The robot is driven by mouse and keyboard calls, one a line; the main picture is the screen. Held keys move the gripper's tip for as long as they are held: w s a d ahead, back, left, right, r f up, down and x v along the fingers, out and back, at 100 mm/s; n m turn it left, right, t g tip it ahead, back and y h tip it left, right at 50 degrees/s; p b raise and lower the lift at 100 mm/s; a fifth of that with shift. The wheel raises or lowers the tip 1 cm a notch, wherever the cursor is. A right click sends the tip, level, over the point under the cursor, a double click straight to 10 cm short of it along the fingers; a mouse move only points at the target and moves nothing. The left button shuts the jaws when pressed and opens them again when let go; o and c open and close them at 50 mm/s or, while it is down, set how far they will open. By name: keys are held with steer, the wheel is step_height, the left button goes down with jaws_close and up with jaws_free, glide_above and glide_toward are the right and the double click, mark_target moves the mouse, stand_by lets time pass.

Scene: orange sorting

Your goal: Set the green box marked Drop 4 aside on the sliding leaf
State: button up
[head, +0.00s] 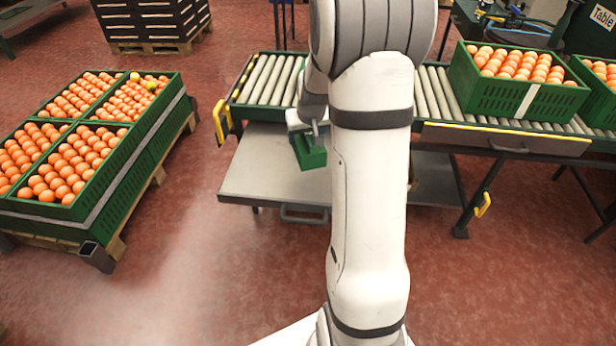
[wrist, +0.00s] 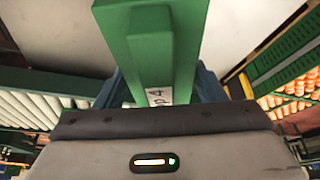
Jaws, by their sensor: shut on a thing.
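The green box (head: 309,152) is held by my gripper (head: 306,129), over the grey sliding leaf (head: 262,170) that sticks out below the roller conveyor. My arm hides part of the box and leaf in the head view. In the wrist view the green box (wrist: 150,45) stretches away from my gripper (wrist: 160,98), with a white label partly readable as "p 4". The jaws are shut on it. I cannot tell whether the box touches the leaf.
The roller conveyor (head: 268,80) runs behind the leaf, with crates of oranges (head: 520,95) on its right part. Pallet crates of oranges (head: 150,150) stand at the left. The leaf's left part is bare. Red floor is open in front.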

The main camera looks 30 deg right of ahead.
steer(key=shift+d+f+b, duration=0.3)
steer(key=shift+d+b, duration=0.1)
steer(key=shift+d, duration=0.15)
step_height(320, 180, down, 10)
steer(key=b, duration=0.2)
steer(key=shift+r+b, duration=0.25)
steer(key=shift+b, duration=0.1)
steer(key=shift+f, duration=0.2)
steer(key=o, duration=1.2)
steer(key=shift+r, duration=0.1)
